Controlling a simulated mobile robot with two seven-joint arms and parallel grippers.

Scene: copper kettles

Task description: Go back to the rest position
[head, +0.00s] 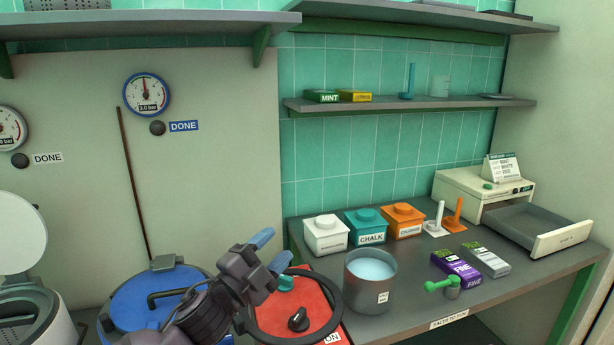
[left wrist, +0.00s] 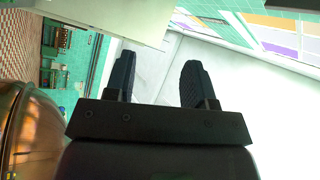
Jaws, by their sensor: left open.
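My left gripper (head: 271,250) is in the lower middle of the head view, above the left end of the counter and beside the red unit. Its two blue-grey fingers are apart with nothing between them. In the left wrist view the two dark fingers (left wrist: 158,68) also stand apart and empty, with a pale wall beyond. My right gripper is not in either view.
A red unit (head: 318,318) with a black knob and a blue-lidded kettle (head: 135,300) are close to my left arm. A grey pot (head: 370,283), lidded boxes and cartons stand on the counter (head: 420,312). A drawer (head: 540,225) is open. A copper surface (left wrist: 28,130) is near the left wrist.

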